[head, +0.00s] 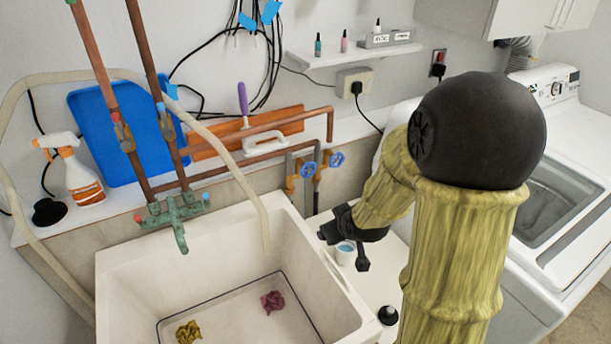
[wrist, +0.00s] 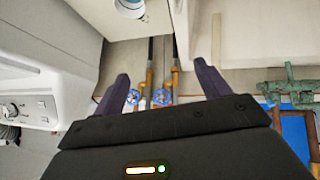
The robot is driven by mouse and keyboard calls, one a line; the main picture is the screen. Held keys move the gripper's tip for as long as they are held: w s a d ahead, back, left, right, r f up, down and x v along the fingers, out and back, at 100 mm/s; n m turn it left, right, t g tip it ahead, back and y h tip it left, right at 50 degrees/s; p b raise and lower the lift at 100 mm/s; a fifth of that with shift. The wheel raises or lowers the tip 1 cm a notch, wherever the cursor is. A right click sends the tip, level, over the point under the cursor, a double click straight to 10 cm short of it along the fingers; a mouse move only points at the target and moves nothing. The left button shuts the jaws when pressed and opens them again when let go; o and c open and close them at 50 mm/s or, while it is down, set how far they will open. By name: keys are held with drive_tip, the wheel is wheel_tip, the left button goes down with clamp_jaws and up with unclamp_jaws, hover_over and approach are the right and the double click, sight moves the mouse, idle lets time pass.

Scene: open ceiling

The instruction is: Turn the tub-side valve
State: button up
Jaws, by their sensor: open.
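Two blue valve wheels sit side by side on brass valve bodies on vertical pipes at the wall, right of the tub faucet. The tub-side valve (head: 308,168) is the left one in the head view. The other valve (head: 337,159) is to its right. In the wrist view the tub-side valve (wrist: 161,97) is the right wheel and the other valve (wrist: 131,98) the left. My gripper (head: 343,248) is open and empty, in front of and below the valves in the head view. In the wrist view both wheels appear between the fingers (wrist: 162,70), apart from them.
The white tub (head: 130,270) is left of my gripper, with two crumpled cloths inside. A white cup (head: 345,256) with blue contents is close by my gripper. A beige hose (head: 240,180) hangs into the tub. The white washer (head: 560,190) is at right.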

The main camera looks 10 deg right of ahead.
sight(309, 171)
drive_tip(key=w+d+f+n+t+y+b, duration=0.2)
drive_tip(key=w+n+t+y+b, duration=0.2)
drive_tip(key=w+t, duration=0.5)
drive_tip(key=shift+w+d+f+y+b, duration=0.2)
drive_tip(key=shift+w+y+b, duration=0.4)
drive_tip(key=shift+w+b, duration=0.4)
drive_tip(key=shift+a, duration=0.1)
drive_tip(key=p+x, duration=0.2)
drive_tip(key=x, duration=1.5)
drive_tip(key=shift+w+r+p, duration=0.1)
drive_tip(key=shift+w+p, duration=0.1)
drive_tip(key=shift+p, duration=0.2)
drive_tip(key=c, duration=1)
